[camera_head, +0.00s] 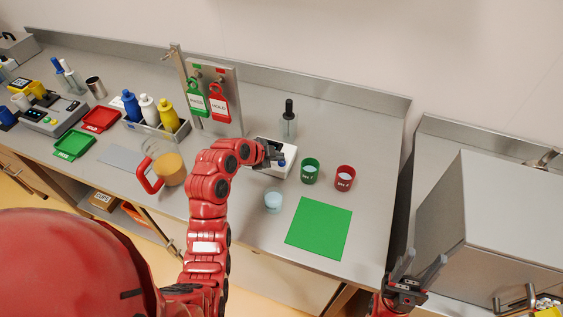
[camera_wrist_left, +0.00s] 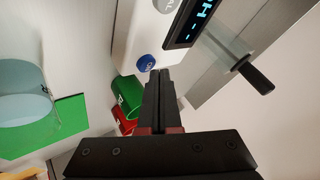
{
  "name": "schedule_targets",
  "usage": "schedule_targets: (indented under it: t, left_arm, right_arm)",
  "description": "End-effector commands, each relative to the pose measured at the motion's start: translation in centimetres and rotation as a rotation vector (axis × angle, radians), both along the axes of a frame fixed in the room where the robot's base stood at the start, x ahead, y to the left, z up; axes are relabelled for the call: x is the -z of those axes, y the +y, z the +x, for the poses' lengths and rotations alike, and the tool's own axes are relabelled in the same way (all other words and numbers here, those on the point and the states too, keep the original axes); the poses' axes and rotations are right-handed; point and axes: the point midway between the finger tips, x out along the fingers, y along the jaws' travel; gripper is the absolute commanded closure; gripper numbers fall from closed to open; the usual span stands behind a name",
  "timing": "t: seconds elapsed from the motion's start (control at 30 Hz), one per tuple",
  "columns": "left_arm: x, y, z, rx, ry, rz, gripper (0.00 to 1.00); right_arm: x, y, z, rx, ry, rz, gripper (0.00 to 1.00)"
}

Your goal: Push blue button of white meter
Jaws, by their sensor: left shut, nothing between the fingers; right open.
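The white meter (camera_head: 286,144) stands on the counter, partly hidden by my left gripper (camera_head: 277,158). In the left wrist view the white meter (camera_wrist_left: 138,40) shows a dark display and a round blue button (camera_wrist_left: 146,63). The blue button (camera_head: 281,162) also shows in the head view beside the fingertips. My left gripper (camera_wrist_left: 160,75) is shut and empty, with its tips close to the blue button; I cannot tell whether they touch it. My right gripper (camera_head: 418,270) is open and empty at the lower right, away from the meter.
A green cup (camera_head: 310,171) and a red cup (camera_head: 345,177) stand right of the meter. A small clear beaker (camera_head: 273,202) and a green mat (camera_head: 319,228) lie in front. A tag stand (camera_head: 215,100) is to the left.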

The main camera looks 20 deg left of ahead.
Motion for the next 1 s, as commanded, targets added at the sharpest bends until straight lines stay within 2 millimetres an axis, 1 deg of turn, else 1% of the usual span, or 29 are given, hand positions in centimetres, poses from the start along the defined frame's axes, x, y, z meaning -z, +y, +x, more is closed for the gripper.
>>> schedule_targets:
  t: [0.17,0.63,0.77,1.0]
  left_arm:
    - [-0.7,0.0,0.0,0.0,-0.001,0.001,1.0]
    - [-5.6,0.1,0.1,-0.001,-0.003,0.001,1.0]
    - [-6.0,0.0,0.0,-0.001,0.0,0.001,1.0]
    - [-6.0,0.0,0.0,-0.001,0.0,0.001,1.0]
  right_arm:
    - [0.1,0.0,0.0,0.0,0.0,0.0,0.5]
    - [0.8,0.0,0.0,0.0,0.0,0.0,0.5]
    - [0.8,0.0,0.0,0.0,0.0,0.0,0.5]
    - [0.8,0.0,0.0,0.0,0.0,0.0,0.5]
